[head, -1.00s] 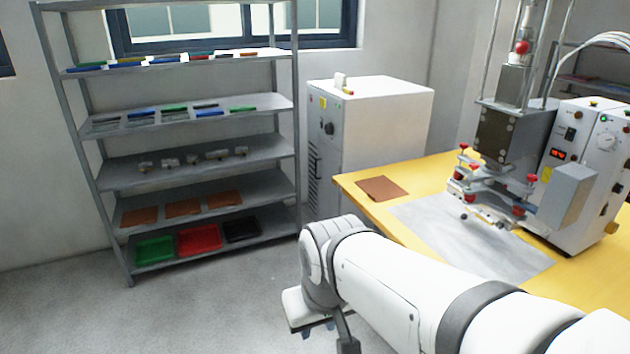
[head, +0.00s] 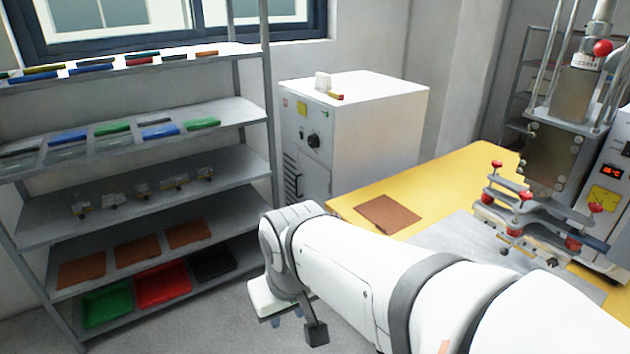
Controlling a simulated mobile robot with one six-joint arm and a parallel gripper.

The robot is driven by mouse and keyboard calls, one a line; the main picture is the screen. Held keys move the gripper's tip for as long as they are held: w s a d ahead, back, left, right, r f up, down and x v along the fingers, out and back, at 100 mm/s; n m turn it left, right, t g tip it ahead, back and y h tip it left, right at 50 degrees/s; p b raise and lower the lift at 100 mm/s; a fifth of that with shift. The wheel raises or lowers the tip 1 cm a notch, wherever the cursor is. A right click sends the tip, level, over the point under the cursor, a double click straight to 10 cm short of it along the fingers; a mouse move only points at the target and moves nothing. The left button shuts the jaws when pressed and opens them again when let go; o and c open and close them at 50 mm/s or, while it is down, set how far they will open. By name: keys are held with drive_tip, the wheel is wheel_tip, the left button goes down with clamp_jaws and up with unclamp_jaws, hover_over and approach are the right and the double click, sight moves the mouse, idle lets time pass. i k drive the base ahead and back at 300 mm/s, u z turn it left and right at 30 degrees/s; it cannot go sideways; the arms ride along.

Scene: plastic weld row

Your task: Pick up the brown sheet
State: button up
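A brown sheet (head: 388,214) lies flat on the yellow table, near its left corner, beside the grey metal plate. Several more brown sheets lie on a lower shelf of the rack at the left, such as the one at its right end (head: 188,233). My arm reaches in from the lower right. My gripper (head: 294,322) hangs below the arm's end, over the floor between rack and table, apart from every sheet. Its fingers are mostly hidden, so I cannot see whether they are open.
The yellow table (head: 462,168) carries a welding machine (head: 555,160) with red knobs at the right, above the grey plate (head: 455,236). A white cabinet (head: 372,120) stands behind the table. The grey rack (head: 130,215) holds coloured trays and parts. Grey floor lies between.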

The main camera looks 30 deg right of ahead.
sight(388, 217)
drive_tip(key=z, duration=0.6)
drive_tip(key=i, duration=1.2)
drive_tip(key=z, duration=0.95)
drive_tip(key=k, duration=0.8)
drive_tip(key=z, duration=0.15)
drive_tip(key=i, duration=0.9)
drive_tip(key=u, duration=0.05)
